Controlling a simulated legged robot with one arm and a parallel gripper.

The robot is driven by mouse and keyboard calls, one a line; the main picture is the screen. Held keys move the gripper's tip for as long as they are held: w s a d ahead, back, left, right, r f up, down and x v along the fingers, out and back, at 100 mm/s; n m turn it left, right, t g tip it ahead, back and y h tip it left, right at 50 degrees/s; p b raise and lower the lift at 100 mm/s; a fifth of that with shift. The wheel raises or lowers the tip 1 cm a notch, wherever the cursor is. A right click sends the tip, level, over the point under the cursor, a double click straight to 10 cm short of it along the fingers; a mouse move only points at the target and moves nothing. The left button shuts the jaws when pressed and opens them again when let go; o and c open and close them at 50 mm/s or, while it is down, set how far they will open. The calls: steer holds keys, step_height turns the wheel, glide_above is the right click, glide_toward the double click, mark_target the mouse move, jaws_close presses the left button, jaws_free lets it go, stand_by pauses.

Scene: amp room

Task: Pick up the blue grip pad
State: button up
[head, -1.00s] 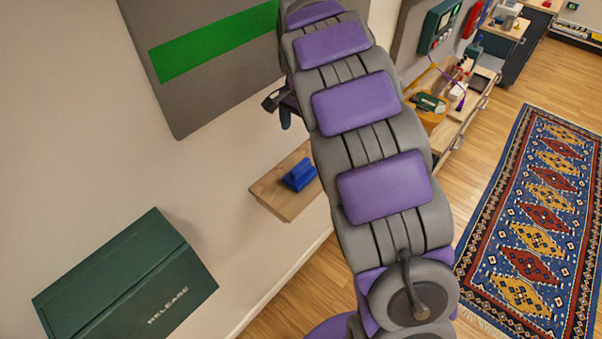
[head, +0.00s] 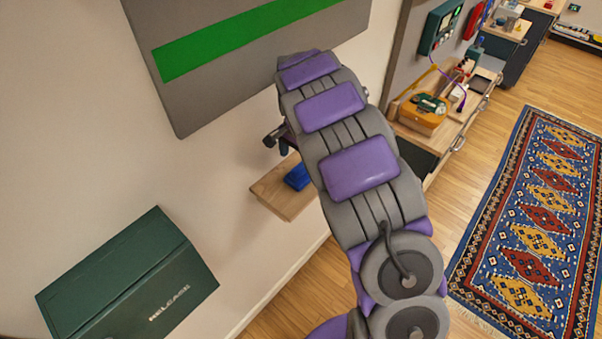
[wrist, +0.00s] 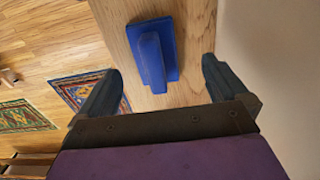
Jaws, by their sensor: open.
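The blue grip pad (wrist: 152,56) is a flat blue plate with a raised bar handle. It lies on a small wooden wall shelf (wrist: 199,22). In the head view the pad (head: 297,177) is partly hidden behind my arm, on the shelf (head: 284,201). My gripper (wrist: 162,82) is open and empty in the wrist view, with a dark finger on each side of the pad's near end. I cannot tell how far the fingers are above the pad. In the head view my gripper (head: 279,141) shows only in part, above the shelf.
A dark green box marked RELEASE (head: 130,285) is at lower left. A grey panel with a green stripe (head: 240,50) is on the wall above the shelf. A bench (head: 446,130) holds an orange device (head: 421,116). A patterned rug (head: 535,215) covers open floor at right.

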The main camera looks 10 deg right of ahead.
mark_target(301, 164)
steer(key=shift+s+d+f, duration=0.1)
steer(key=shift+d+f, duration=0.15)
steer(key=shift+f, duration=1.2)
steer(key=shift+d+f, duration=0.2)
steer(key=shift+f, duration=1.2)
steer(key=shift+r, duration=0.1)
steer(key=shift+c, duration=0.4)
steer(key=c, duration=1.2)
steer(key=shift+r, duration=0.5)
steer(key=shift+s+r, duration=0.2)
steer(key=shift+r, duration=0.5)
steer(key=shift+s+r, duration=0.2)
steer(key=shift+r, duration=0.45)
steer(key=s, duration=0.5)
steer(key=s+r, duration=0.1)
steer(key=s, duration=0.9)
steer(key=shift+s+r, duration=0.1)
steer(key=shift+r, duration=0.05)
